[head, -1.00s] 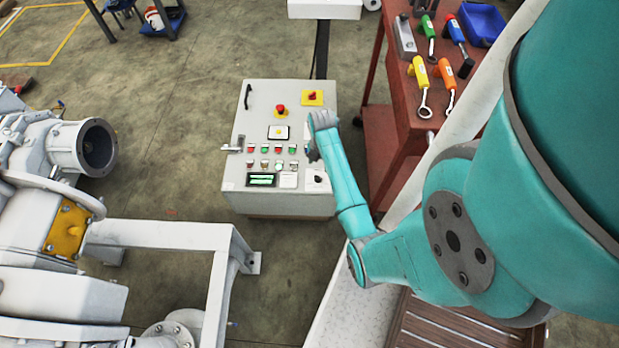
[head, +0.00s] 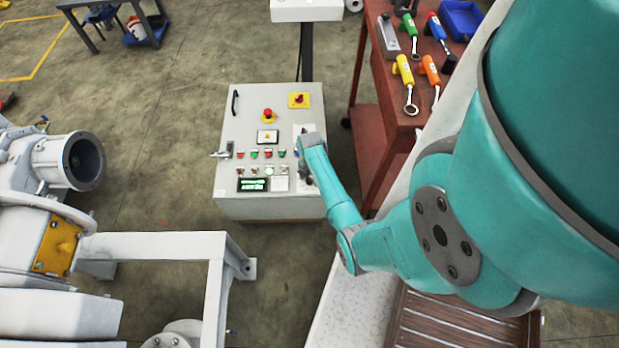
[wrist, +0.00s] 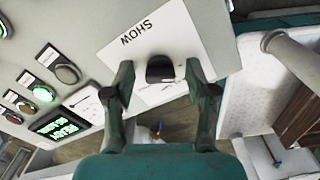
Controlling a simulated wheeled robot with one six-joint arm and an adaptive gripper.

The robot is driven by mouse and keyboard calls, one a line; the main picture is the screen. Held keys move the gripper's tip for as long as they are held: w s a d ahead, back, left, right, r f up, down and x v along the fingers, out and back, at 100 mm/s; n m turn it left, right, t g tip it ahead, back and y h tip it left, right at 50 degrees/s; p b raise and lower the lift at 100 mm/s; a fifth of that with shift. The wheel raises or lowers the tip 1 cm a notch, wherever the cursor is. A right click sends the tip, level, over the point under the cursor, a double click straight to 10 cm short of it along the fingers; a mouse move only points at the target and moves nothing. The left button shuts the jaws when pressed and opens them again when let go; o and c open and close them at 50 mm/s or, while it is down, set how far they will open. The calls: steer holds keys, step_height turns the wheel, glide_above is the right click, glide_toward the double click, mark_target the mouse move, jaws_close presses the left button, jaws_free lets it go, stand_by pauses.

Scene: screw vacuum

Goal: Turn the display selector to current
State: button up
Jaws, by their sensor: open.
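The display selector (wrist: 159,69) is a black knob on a white plate marked "SHOW" in the wrist view. My gripper (wrist: 160,78) is open, with one finger on each side of the knob. Gaps show between fingers and knob; I cannot tell how deep the fingertips reach. In the head view my gripper (head: 305,175) is at the right side of the control box (head: 232,206) and hides the knob. The lit green display (head: 254,185) is at the box's lower left; it also shows in the wrist view (wrist: 58,128), its text too small to read surely.
Several small buttons and lamps (head: 268,153) lie left of my gripper. A red emergency button (head: 267,114) and a yellow-backed switch (head: 299,100) sit higher. A red tool cart (head: 375,130) stands to the right. A white frame (head: 165,243) is at lower left.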

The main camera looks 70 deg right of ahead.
jaws_close()
steer(key=shift+m, duration=0.3)
steer(key=m, duration=0.7)
steer(key=shift+s+a, duration=0.1)
steer(key=m, duration=0.4)
steer(key=shift+m, duration=2.1)
